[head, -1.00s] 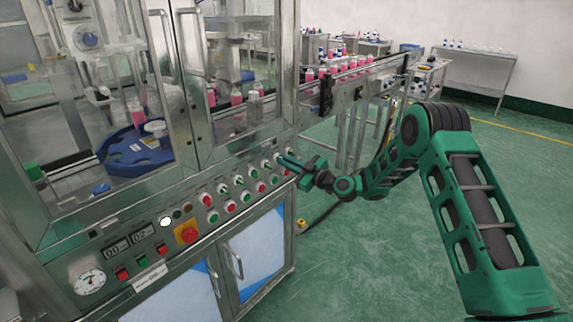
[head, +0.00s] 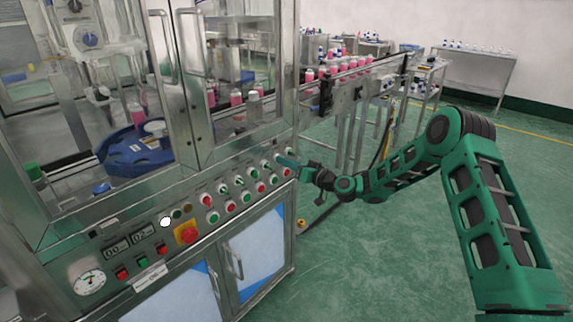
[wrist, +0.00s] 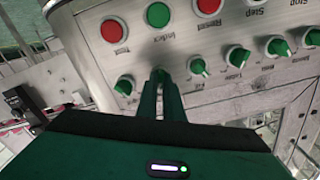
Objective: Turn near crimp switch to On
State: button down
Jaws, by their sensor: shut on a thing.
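My gripper (wrist: 160,92) is shut on a green switch knob (wrist: 160,74) on the machine's control panel. The two green fingers are close together with the knob at their tips, and they hide most of it. In the head view my gripper (head: 283,161) is at the right end of the panel, against its face. Other green selector knobs (wrist: 198,67) sit in the same row to the right, and one (wrist: 125,85) sits to the left. The labels appear upside down and blurred, so I cannot tell which knob is the near crimp switch or its setting.
Red and green push buttons (wrist: 158,14) line the panel close by. A red-and-yellow emergency stop (head: 188,233) and a gauge (head: 90,281) are farther left. A conveyor (head: 345,82) with pink bottles runs behind. The green floor at right is open.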

jog(key=shift+w+m, duration=0.1)
jog(key=shift+m, duration=0.6)
jog(key=c, duration=1.9)
grip_release()
jog(key=v, duration=1)
jog(key=shift+s+d, duration=0.25)
jog(key=shift+d, duration=0.1)
